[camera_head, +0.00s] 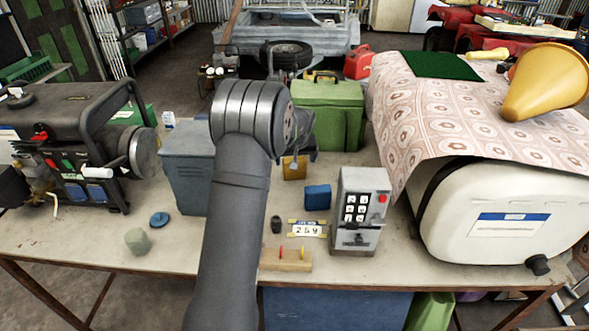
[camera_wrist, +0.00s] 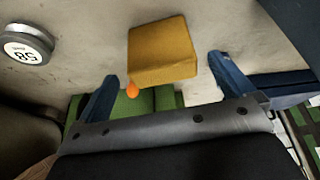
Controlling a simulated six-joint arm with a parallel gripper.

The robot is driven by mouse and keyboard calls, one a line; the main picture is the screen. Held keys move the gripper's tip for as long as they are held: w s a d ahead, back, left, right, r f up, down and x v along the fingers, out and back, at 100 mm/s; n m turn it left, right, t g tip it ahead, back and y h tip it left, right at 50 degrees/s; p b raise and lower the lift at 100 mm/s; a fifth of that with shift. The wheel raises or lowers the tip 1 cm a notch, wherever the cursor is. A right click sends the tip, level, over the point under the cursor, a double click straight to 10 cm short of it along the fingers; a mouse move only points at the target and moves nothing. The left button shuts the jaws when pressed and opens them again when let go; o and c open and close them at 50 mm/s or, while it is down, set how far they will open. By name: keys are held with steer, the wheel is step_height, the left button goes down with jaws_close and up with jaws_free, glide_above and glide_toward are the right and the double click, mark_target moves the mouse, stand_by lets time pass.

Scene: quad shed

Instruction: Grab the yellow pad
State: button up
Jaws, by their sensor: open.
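The yellow pad (camera_head: 294,167) is a small mustard block on the bench, just in front of the green case, partly hidden by my arm in the head view. In the wrist view the yellow pad (camera_wrist: 160,52) shows whole, lying between and just ahead of my two blue fingertips. My gripper (camera_wrist: 162,68) is open, with one finger on each side of the pad and a visible gap to both. In the head view my gripper is mostly hidden behind my grey wrist.
A blue block (camera_head: 317,197) and a grey keypad box (camera_head: 359,211) stand to the right of the pad. A blue-grey metal box (camera_head: 187,170) is to the left, and the green case (camera_head: 326,112) is behind. A cloth-covered white tank (camera_head: 490,215) fills the bench's right side.

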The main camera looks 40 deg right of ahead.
steer(key=x, duration=0.5)
steer(key=shift+a+f, duration=0.15)
steer(key=shift+s, duration=0.1)
steer(key=c, duration=1)
